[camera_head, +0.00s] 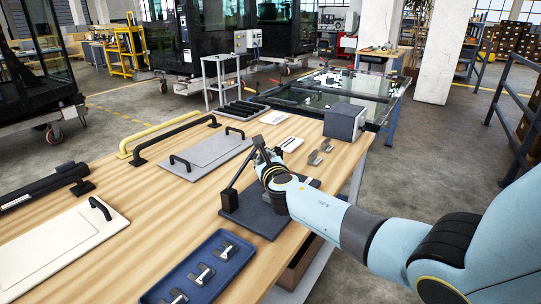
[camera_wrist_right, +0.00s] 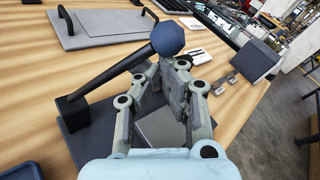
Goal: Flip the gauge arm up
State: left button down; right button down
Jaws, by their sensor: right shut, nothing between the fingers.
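The gauge is a dark base plate (camera_head: 258,222) on the wooden table, with a hinge block (camera_wrist_right: 72,112) at its left side. A black gauge arm (camera_wrist_right: 118,72) slants up from that block, raised off the plate, to a faceted blue-grey knob (camera_wrist_right: 167,38). In the head view the arm (camera_head: 242,175) also leans up, its upper end partly hidden by my gripper. My right gripper (camera_wrist_right: 180,64) is shut and empty; its fingertips (camera_head: 266,160) are close beside the arm just below the knob. Whether they touch cannot be told. A grey block (camera_wrist_right: 160,128) sits on the plate below the gripper.
A blue tray (camera_head: 168,281) with several metal parts lies at the front. A grey panel with black handles (camera_head: 208,150) lies behind left. A dark grey box (camera_head: 345,121) and small metal pieces (camera_head: 318,155) stand toward the right edge. Bare wood shows left of the gauge.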

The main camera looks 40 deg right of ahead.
jog(key=w+a+r+n+h+p, duration=0.1)
jog(key=w+a+r+n+p, duration=0.2)
jog(key=a, duration=0.4)
jog(key=shift+r+n, duration=0.5)
jog(key=shift+n, duration=0.6)
jog(key=shift+s, duration=0.1)
